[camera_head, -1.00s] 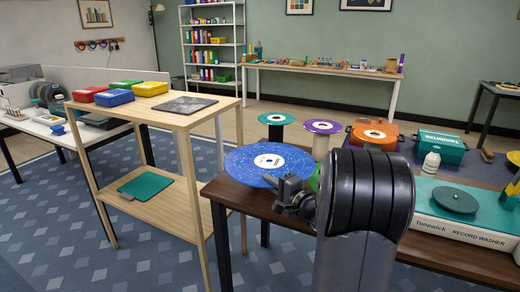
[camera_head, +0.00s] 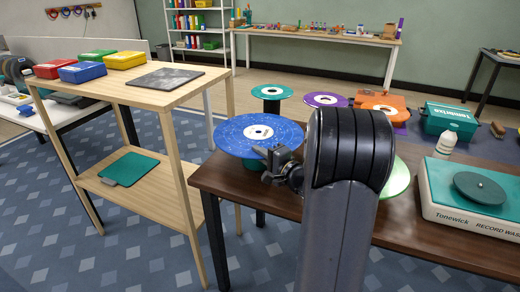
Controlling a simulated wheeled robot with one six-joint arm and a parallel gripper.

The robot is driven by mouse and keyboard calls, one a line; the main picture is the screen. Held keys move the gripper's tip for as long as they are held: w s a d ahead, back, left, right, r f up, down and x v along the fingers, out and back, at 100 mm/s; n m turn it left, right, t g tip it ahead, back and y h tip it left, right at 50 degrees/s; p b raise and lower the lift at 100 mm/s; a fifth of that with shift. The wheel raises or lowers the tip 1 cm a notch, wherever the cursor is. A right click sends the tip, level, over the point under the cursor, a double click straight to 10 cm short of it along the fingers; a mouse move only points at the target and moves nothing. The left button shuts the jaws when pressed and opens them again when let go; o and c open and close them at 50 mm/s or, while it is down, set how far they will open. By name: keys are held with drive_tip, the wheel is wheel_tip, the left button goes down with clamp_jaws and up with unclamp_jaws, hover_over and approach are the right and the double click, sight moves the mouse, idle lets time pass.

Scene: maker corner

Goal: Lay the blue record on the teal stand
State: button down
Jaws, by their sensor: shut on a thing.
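The blue record (camera_head: 231,133), a flat speckled disc with a white label, is roughly level above the left end of the dark wooden table. My gripper (camera_head: 272,160) is shut on its near right edge. A teal stand (camera_head: 252,165) shows partly beneath the record; most of it is hidden. I cannot tell whether the record touches it.
A teal record (camera_head: 271,91), a purple record (camera_head: 324,99) and an orange record (camera_head: 380,109) are behind. A green record (camera_head: 397,180) is partly hidden by my arm. A record washer (camera_head: 470,205) and white bottle (camera_head: 446,143) are right. A wooden shelf (camera_head: 180,92) stands left.

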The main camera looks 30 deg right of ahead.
drive_tip(key=shift+f+b, duration=0.3)
drive_tip(key=shift+f, duration=0.85)
drive_tip(key=shift+s+b, duration=0.1)
drive_tip(key=shift+b, duration=1)
drive_tip(key=shift+f+b, duration=0.55)
drive_tip(key=shift+b, duration=0.25)
idle(0.5)
drive_tip(key=c, duration=1.9)
unclamp_jaws()
drive_tip(key=shift+b+v, duration=1.5)
drive_tip(key=shift+v, duration=4.05)
